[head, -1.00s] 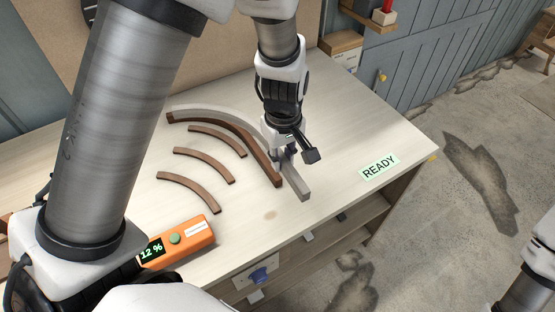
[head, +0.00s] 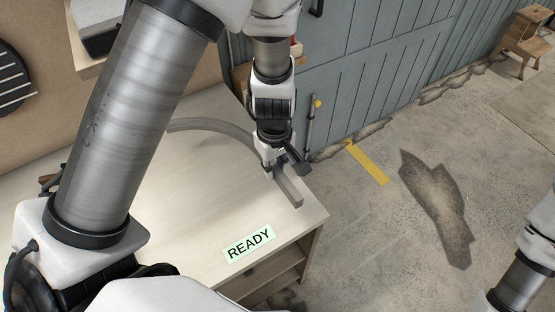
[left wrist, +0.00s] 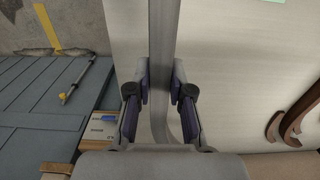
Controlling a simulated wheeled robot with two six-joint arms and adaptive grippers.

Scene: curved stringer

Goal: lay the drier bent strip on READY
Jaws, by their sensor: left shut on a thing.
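My left gripper (head: 275,168) is shut on a long grey bent strip (head: 212,126), near its straighter end. The strip curves away to the back left, over the far right part of the table. In the left wrist view the grey strip (left wrist: 163,45) runs between the two fingers. How high it is above the table is hard to tell. The READY label (head: 249,243) is pale green and lies bare near the table's front edge, in front of the strip. My right gripper is out of view; only part of that arm shows at lower right.
The pale table (head: 190,205) is clear around the label. Brown bent strips (left wrist: 290,122) lie at the right of the left wrist view. A blue-grey panelled wall (head: 350,70) stands behind the table's end. Open floor lies to the right.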

